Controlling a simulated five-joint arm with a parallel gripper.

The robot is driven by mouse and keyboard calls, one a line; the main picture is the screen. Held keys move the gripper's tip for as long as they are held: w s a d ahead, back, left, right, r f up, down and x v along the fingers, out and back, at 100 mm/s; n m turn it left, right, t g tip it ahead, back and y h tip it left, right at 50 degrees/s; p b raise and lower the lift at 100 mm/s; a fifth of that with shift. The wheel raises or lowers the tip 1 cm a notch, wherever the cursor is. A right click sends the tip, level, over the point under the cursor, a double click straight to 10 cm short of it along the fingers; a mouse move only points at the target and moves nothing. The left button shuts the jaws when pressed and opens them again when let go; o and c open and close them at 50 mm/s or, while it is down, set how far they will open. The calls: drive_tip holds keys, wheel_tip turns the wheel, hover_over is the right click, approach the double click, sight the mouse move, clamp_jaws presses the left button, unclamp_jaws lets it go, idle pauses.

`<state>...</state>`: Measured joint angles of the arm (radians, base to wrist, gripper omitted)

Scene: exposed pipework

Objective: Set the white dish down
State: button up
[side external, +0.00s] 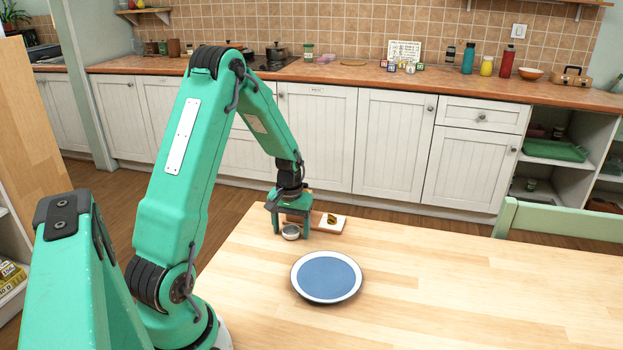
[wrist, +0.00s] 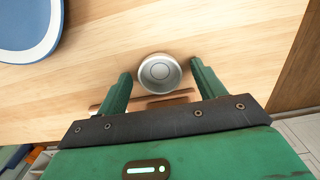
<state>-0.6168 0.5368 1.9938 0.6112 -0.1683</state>
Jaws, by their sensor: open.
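The small white dish (side external: 291,232) stands upright on the wooden table, near its far left edge. In the wrist view the dish (wrist: 160,72) looks round, pale and empty, with rings on its bottom. My gripper (side external: 290,231) is low at the table with its jaws open. In the wrist view the fingertips of my gripper (wrist: 159,72) are on either side of the dish, with a gap visible at each side. I cannot tell the exact height of the fingers above the table.
A blue plate with a white rim (side external: 327,277) lies nearer on the table. A wooden board (side external: 327,222) with a small yellow and dark item (side external: 332,219) is just behind my gripper. The right part of the table (side external: 480,285) is clear. A green chair back (side external: 560,222) stands beyond the table's edge.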

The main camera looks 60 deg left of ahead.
sight(292, 235)
drive_tip(key=shift+r, duration=0.1)
wheel_tip(292, 235, up, 12)
idle(0.7)
drive_tip(key=shift+d+r, duration=0.1)
drive_tip(key=shift+r, duration=0.05)
idle(0.4)
drive_tip(key=s+d+r+m+t, duration=0.2)
drive_tip(key=s+d+r+m, duration=0.15)
drive_tip(key=d+r, duration=0.8)
drive_tip(key=s+d+m+t, duration=0.3)
drive_tip(key=s+d+m, duration=0.2)
drive_tip(key=s+d, duration=0.3)
drive_tip(key=d, duration=0.4)
drive_tip(key=shift+d+r+t, duration=0.25)
drive_tip(key=shift+t, duration=0.05)
